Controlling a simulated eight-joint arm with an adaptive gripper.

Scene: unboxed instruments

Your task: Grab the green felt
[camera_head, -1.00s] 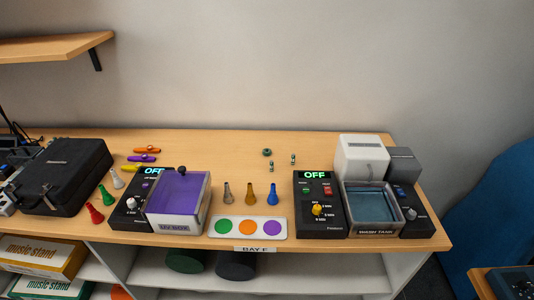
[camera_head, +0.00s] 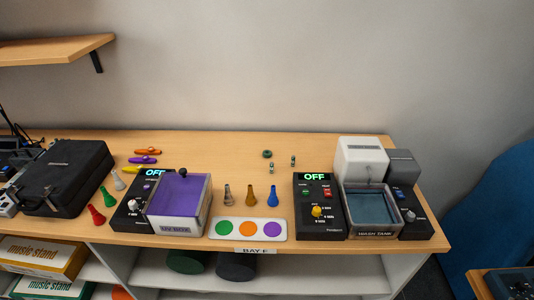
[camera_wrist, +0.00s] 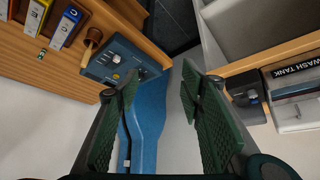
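No piece is clearly readable as green felt. A dark green rounded piece (camera_head: 187,262) lies on the shelf under the bench in the head view, partly hidden by the bench front; its material cannot be told. A small green ring (camera_head: 267,153) lies at the back of the bench. A green disc (camera_head: 223,228) shows on a white panel. My gripper (camera_wrist: 160,85) shows in the wrist view, with its two green textured fingers wide apart and nothing between them. It is not visible in the head view, and no green felt shows in the wrist view.
A dark grey rounded piece (camera_head: 237,266) lies beside the green one. The UV box (camera_head: 180,205), control unit (camera_head: 319,207) and wash tank (camera_head: 371,211) stand along the bench front. Small coloured cones stand between. The bench's back middle is mostly clear. A blue chair-like shape (camera_head: 500,205) is at right.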

